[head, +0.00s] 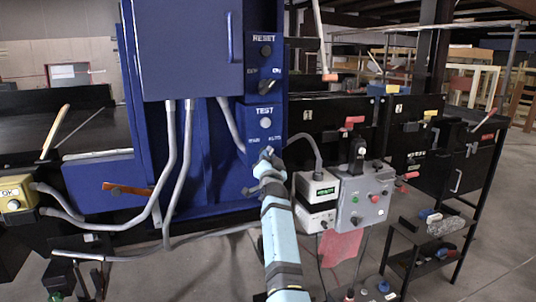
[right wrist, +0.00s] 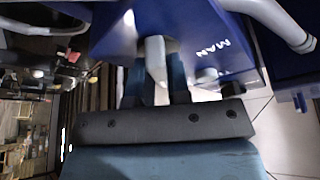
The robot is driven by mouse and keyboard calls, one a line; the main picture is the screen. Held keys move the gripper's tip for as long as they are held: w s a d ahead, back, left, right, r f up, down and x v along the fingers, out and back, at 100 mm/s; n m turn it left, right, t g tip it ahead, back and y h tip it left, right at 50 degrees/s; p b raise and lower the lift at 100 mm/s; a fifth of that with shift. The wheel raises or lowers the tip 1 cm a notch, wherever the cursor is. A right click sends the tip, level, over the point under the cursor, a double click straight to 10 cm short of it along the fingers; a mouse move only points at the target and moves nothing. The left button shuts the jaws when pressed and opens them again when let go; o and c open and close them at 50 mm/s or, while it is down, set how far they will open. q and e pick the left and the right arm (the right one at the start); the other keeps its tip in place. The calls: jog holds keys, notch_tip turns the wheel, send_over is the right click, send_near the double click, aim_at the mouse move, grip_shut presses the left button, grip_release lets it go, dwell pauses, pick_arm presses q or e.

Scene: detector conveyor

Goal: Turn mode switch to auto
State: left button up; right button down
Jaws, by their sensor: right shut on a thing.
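The mode switch sits low on the blue control column (head: 280,80), below the TEST knob (head: 266,123), and my gripper largely hides it in the head view. My right gripper (head: 268,155) reaches up to it from below. In the right wrist view, the two dark fingers of the right gripper (right wrist: 153,88) stand on either side of a pale grey switch lever (right wrist: 155,58) and are shut on it. The white "MAN" label (right wrist: 212,47) shows on the blue panel beside it. The switch's exact position cannot be read. My left gripper is not in view.
A RESET knob (head: 265,50) and a dark lever (head: 267,85) are higher on the column. A blue cabinet (head: 185,50) with grey conduits stands left. A grey control box (head: 362,197) and a white instrument (head: 318,188) stand close on the right.

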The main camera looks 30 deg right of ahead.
pick_arm(q)
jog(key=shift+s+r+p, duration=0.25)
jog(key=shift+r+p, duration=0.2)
jog(key=shift+p, duration=0.2)
pick_arm(e)
jog(key=shift+r+m+g+h, duration=0.1)
jog(key=shift+m+g+h, duration=0.3)
jog(key=shift+m, duration=0.8)
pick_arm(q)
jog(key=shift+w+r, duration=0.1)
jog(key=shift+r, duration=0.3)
pick_arm(e)
jog(key=c, duration=1.1)
grip_release()
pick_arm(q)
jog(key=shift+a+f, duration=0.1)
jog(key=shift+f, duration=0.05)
pick_arm(e)
jog(key=shift+s+a, duration=0.1)
